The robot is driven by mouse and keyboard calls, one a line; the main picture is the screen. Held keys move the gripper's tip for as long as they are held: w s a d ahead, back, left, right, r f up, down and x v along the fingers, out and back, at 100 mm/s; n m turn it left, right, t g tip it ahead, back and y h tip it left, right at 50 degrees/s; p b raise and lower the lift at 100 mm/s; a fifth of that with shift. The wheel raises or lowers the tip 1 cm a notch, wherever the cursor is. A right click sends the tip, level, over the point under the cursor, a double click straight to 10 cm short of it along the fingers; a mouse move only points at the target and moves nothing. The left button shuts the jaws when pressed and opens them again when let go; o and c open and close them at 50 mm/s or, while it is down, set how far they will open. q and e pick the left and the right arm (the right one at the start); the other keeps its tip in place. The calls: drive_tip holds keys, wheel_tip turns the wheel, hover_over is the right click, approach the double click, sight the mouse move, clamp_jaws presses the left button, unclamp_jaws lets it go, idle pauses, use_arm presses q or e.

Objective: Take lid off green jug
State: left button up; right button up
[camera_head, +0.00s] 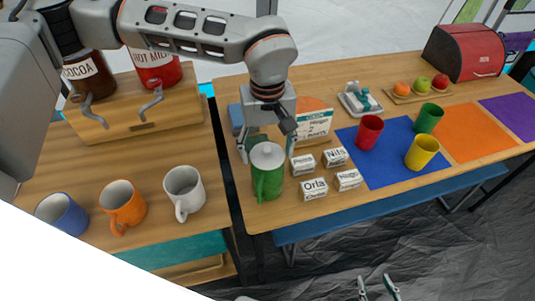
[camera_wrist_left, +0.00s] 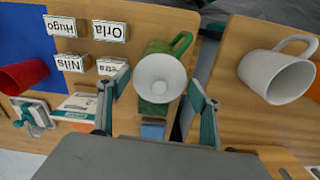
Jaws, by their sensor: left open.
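The green jug (camera_head: 267,184) stands upright near the front left corner of the right-hand table, its handle facing me. Its pale grey lid (camera_head: 267,155) sits on top. In the left wrist view the lid (camera_wrist_left: 160,77) hides most of the jug, with the green handle (camera_wrist_left: 182,42) showing above it. My left gripper (camera_head: 267,151) is open, its fingers on either side of the lid with gaps in the left wrist view. My right gripper (camera_head: 378,286) is open and empty at the bottom of the head view, away from the jug.
Several name cards (camera_head: 314,187) stand right of the jug, with a boxed card (camera_head: 314,125) behind. Red (camera_head: 368,132), yellow (camera_head: 421,152) and green (camera_head: 428,118) cups stand farther right. White (camera_head: 184,190), orange (camera_head: 122,205) and blue (camera_head: 61,214) mugs stand on the left table, across a gap.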

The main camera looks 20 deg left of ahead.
use_arm(q)
drive_tip(key=c, duration=0.6)
drive_tip(key=shift+r, duration=0.1)
